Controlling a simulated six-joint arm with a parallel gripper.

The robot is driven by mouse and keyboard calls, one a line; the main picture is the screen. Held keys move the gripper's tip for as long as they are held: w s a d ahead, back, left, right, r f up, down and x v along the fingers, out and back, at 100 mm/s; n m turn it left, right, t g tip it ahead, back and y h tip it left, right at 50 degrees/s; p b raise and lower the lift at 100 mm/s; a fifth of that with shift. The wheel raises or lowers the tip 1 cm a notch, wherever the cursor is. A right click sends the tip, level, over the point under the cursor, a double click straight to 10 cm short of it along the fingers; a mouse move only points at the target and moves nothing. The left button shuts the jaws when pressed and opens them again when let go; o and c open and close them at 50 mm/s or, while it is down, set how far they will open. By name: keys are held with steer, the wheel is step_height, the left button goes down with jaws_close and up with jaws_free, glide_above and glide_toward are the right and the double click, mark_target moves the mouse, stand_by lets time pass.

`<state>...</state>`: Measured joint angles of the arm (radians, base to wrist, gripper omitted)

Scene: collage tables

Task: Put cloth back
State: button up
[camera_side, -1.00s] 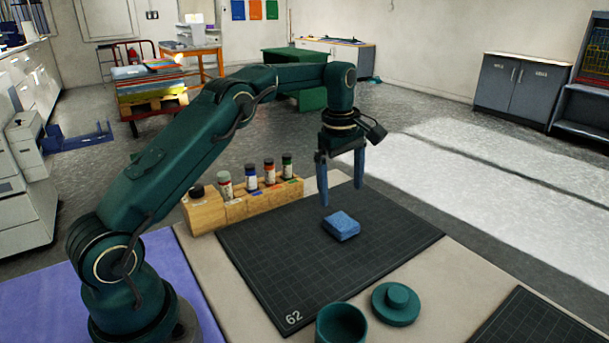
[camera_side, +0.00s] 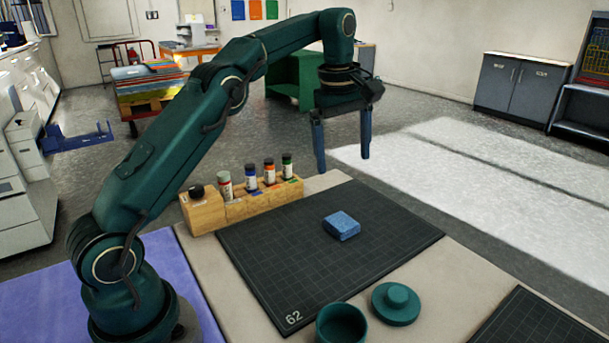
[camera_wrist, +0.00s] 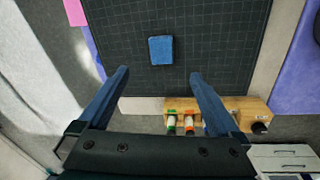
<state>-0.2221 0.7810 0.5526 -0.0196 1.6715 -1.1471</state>
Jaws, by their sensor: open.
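The cloth (camera_side: 341,226) is a small folded blue block lying on the dark gridded mat (camera_side: 270,250). It also shows in the wrist view (camera_wrist: 161,50), ahead of the fingers and apart from them. My gripper (camera_side: 343,160) hangs above and behind the cloth, fingers pointing down, open and empty. In the wrist view its two blue fingers (camera_wrist: 160,80) are spread wide with nothing between them.
A wooden rack (camera_side: 245,203) with several capped bottles stands at the mat's back left edge. A green pot (camera_side: 341,325) and its round lid (camera_side: 396,304) sit at the front. Another dark mat (camera_side: 525,322) lies at the front right. The gridded mat around the cloth is clear.

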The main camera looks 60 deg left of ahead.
steer(key=s+d+r+m+t, duration=0.1)
steer(key=s+d+r+m, duration=0.25)
steer(key=s, duration=0.25)
steer(key=s+d+r+m+t, duration=0.1)
steer(key=s+d+r+m, duration=0.1)
steer(key=s+m, duration=0.3)
steer(key=s+d+f+m+t, duration=0.2)
steer(key=s+f+m, duration=0.5)
steer(key=s, duration=0.5)
steer(key=shift+d+f, duration=0.25)
steer(key=shift+d, duration=0.15)
